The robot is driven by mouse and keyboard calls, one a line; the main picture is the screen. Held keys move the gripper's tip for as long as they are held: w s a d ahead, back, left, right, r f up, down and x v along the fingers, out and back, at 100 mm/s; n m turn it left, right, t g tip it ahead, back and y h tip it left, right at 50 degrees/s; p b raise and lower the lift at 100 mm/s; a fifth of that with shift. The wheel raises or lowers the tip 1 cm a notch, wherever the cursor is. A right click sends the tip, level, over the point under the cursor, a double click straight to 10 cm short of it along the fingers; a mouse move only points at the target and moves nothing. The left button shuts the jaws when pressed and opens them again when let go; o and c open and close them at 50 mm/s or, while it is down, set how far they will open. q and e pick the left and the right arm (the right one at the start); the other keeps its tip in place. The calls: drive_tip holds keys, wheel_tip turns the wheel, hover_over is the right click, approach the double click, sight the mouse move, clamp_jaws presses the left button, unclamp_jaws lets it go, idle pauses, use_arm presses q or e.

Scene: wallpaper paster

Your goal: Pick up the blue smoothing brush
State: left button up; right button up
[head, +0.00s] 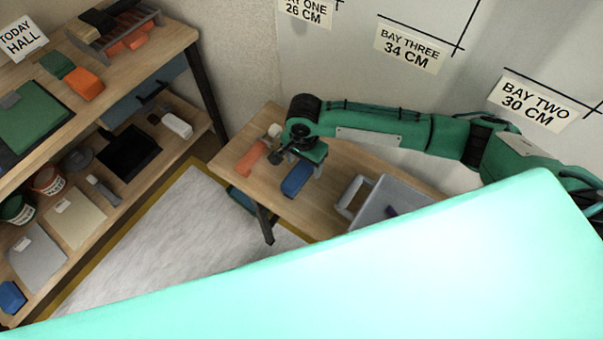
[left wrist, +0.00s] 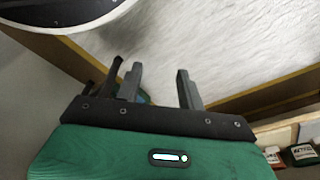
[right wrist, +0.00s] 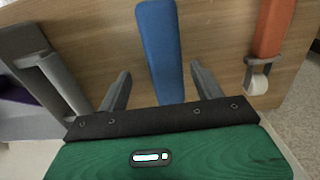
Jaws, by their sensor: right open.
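The blue smoothing brush (head: 296,179) lies on the small wooden table in the head view. In the right wrist view, the blue brush (right wrist: 159,45) runs away from me, its near end lined up between the fingers. My right gripper (right wrist: 160,76) is open and empty, just above the brush; in the head view the same gripper (head: 300,160) partly covers the brush's far end. I cannot tell the exact gap to the table. My left gripper (left wrist: 158,72) is open and empty in the left wrist view, away from the brush, over the floor area.
An orange-handled roller (head: 251,158) lies left of the brush. A grey tray (head: 395,195) stands to its right on the wooden table (head: 330,215). A loaded shelf (head: 150,70) is at the left. My own body hides the lower head view.

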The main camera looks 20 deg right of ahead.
sight(302, 168)
drive_tip(key=f, duration=0.5)
drive_tip(key=shift+w+a+b, duration=0.25)
drive_tip(key=shift+b, duration=0.1)
use_arm(q)
drive_tip(key=shift+w+d+r, duration=0.1)
drive_tip(key=shift+r, duration=0.5)
drive_tip(key=shift+w+d+r, duration=0.1)
drive_tip(key=shift+r, duration=0.5)
use_arm(e)
drive_tip(key=shift+f, duration=0.2)
drive_tip(key=c, duration=1.2)
use_arm(q)
drive_tip(key=shift+s+f, duration=0.1)
drive_tip(key=shift+f, duration=0.1)
use_arm(e)
drive_tip(key=shift+c, duration=0.2)
